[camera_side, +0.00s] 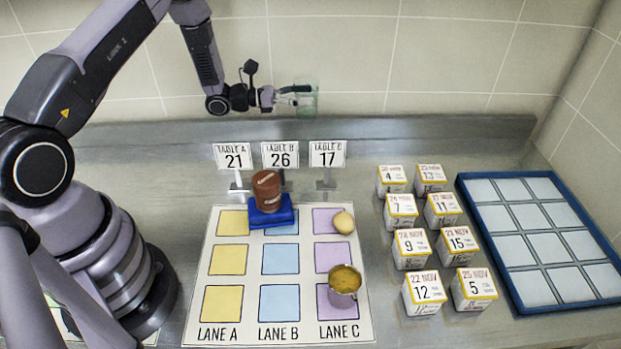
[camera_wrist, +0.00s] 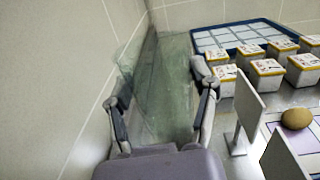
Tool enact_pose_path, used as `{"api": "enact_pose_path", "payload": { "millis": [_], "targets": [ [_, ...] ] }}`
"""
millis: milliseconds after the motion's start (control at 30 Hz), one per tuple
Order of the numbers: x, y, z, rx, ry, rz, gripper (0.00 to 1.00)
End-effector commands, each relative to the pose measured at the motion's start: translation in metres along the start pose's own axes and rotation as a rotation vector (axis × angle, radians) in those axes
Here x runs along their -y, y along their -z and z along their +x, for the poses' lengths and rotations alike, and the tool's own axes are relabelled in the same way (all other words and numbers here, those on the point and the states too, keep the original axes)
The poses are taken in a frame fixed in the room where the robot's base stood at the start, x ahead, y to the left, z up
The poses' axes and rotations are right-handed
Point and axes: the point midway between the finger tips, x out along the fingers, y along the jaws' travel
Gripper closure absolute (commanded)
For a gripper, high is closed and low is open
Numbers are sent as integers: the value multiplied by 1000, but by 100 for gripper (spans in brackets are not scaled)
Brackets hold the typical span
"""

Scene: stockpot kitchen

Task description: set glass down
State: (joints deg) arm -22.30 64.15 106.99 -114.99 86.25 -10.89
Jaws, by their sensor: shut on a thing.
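A clear, slightly green glass (camera_side: 306,97) is held in my gripper (camera_side: 292,95), high above the back of the counter near the tiled wall. In the wrist view the same glass (camera_wrist: 165,95) fills the space between the two fingers of my gripper (camera_wrist: 160,100). The fingers are shut on its sides. The glass is see-through, so its rim and base are hard to make out. Nothing shows under it at its height; the table number signs stand below.
A lane mat (camera_side: 307,259) holds a brown can (camera_side: 267,187) on a blue block (camera_side: 271,216), a round bun (camera_side: 344,222) and a pot of yellow food (camera_side: 344,284). Signs 21, 26 and 17 (camera_side: 327,154) stand behind. Several dated tubs (camera_side: 424,289) and a blue-rimmed tray (camera_side: 511,273) are right.

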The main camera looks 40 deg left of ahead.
Motion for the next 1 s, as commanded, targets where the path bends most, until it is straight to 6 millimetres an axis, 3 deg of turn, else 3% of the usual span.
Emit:
{"api": "enact_pose_path", "payload": {
  "millis": [33, 100, 300, 567, 800, 1000],
  "targets": [
    [7, -11, 18, 2, 38, 8, 82],
    [14, -21, 36, -1, 72, 6, 82],
    [33, -53, 66, -3, 102, 2, 82],
    [45, -91, 43, 4, -57, -1, 82],
    [66, -133, -6, 16, -293, 0, 82],
    [79, -147, -37, 21, -415, 1, 82]
  ]
}}
